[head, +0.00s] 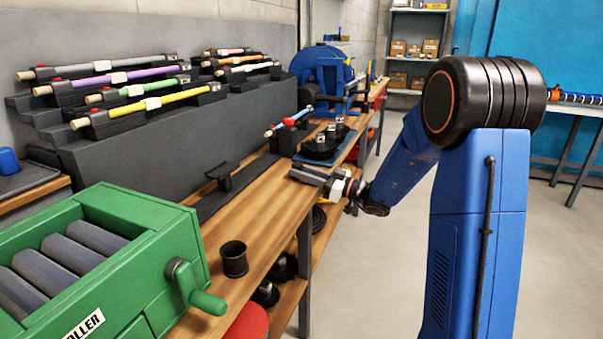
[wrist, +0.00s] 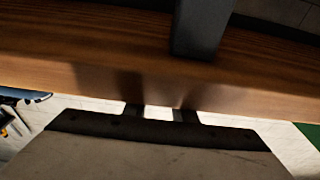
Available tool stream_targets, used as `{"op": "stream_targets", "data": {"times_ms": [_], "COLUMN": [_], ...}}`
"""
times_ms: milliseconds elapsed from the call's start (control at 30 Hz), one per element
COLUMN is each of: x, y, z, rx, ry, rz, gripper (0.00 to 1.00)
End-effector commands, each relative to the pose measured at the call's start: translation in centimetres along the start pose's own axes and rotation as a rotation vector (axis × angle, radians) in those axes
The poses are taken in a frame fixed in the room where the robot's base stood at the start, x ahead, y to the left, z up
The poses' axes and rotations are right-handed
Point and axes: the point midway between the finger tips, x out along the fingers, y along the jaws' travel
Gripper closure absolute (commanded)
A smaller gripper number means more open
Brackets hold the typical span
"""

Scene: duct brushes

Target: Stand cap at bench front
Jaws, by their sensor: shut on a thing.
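The bench front edge (wrist: 70,78) runs across the wrist view just beyond the fingers. A black cup-shaped piece (head: 234,259) stands upright on the bench near its front edge, apart from my gripper.
A green roller machine (head: 130,235) fills the near left. A black stand (head: 222,178) is on the bench; a dark post (wrist: 203,25) shows in the wrist view. Brushes lie on a stepped rack (head: 125,150). Bare wood lies between cup and tray.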

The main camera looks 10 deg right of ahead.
Motion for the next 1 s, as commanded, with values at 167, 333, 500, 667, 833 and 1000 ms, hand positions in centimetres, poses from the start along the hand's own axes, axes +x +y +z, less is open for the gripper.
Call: {"op": "stream_targets", "data": {"times_ms": [167,333,500,667,833,1000], "x": [0.0,-0.1,-0.1,-0.2,-0.3,-0.3], "y": [0.0,0.0,0.0,0.0,-0.1,-0.1], "z": [-0.1,0.3,0.8,1.5,1.9,2.0], "rx": [-0.001,0.001,0.001,0.004,0.007,0.007], "ry": [0.0,0.0,-0.002,-0.006,-0.011,-0.013], "rz": [0.0,0.0,0.0,0.0,0.001,0.0], "gripper": [1.0,1.0,1.0,1.0,0.66,0.57]}}
